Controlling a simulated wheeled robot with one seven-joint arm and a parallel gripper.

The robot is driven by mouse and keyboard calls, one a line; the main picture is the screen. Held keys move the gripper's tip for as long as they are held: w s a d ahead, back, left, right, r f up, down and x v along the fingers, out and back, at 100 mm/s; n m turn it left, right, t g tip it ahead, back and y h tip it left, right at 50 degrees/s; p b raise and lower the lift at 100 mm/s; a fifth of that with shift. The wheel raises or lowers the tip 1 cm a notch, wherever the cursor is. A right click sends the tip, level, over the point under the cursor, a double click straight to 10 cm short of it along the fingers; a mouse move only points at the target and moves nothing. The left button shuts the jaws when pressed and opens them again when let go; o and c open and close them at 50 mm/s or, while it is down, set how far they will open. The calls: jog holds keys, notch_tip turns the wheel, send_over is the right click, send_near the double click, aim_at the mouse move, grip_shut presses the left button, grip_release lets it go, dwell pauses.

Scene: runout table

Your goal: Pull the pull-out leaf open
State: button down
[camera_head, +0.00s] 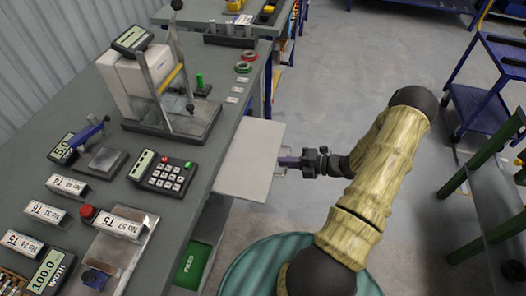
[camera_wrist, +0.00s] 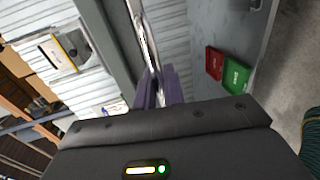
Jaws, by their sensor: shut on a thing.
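The pull-out leaf (camera_head: 247,158) is a pale flat board sticking out from the right side of the grey table (camera_head: 215,116), below its top. A metal handle (camera_head: 281,172) is at the leaf's outer edge. My gripper (camera_head: 284,161) reaches in from the right and is shut on this handle. In the wrist view, the purple fingers (camera_wrist: 157,88) of my gripper close around a shiny metal bar (camera_wrist: 148,45). The exact contact is partly hidden by the fingers.
A keypad (camera_head: 163,174), a balance stand (camera_head: 172,105) and labelled blocks (camera_head: 67,185) stand on the table. A green bin (camera_head: 193,264) sits below it. The floor (camera_head: 345,70) beyond the leaf is clear; a green rack (camera_head: 480,180) stands far right.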

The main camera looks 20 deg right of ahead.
jog(key=f+v, duration=0.1)
jog(key=v, duration=0.5)
jog(key=shift+s+d+f+p, duration=0.15)
jog(key=shift+d+p, duration=0.15)
jog(key=shift+p, duration=0.05)
jog(key=c, duration=1.6)
grip_release()
jog(key=b+v, duration=0.2)
jog(key=v, duration=1.5)
jog(key=shift+s+d, duration=0.1)
jog(key=shift+d, duration=0.05)
